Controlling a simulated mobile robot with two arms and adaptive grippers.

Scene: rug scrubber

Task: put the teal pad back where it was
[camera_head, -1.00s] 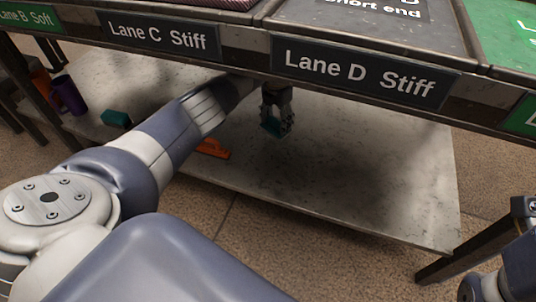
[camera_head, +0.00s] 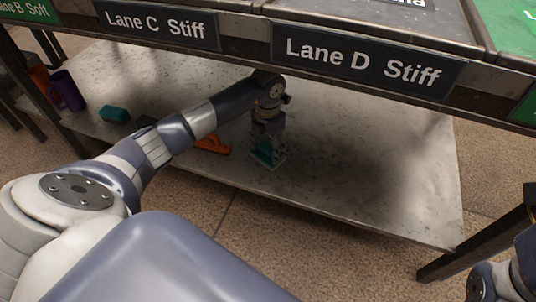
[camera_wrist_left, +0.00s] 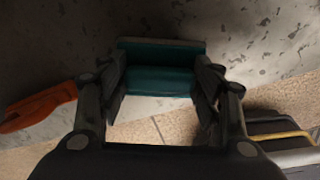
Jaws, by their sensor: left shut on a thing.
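My left gripper (camera_head: 267,158) is under the table, low over the front part of the lower shelf. It is shut on a teal pad (camera_wrist_left: 160,78), which shows between its two fingers in the left wrist view. In the head view the fingers hide most of this pad (camera_head: 264,152). Whether the pad touches the shelf I cannot tell. A second teal block (camera_head: 114,114) lies on the shelf further left. My right gripper is out of view.
The lower shelf (camera_head: 370,180) is clear to the right of my left gripper. An orange object (camera_head: 212,145) lies just left of it, also in the wrist view (camera_wrist_left: 38,108). A purple mug (camera_head: 68,91) stands far left. The tabletop edge with lane signs (camera_head: 366,62) overhangs.

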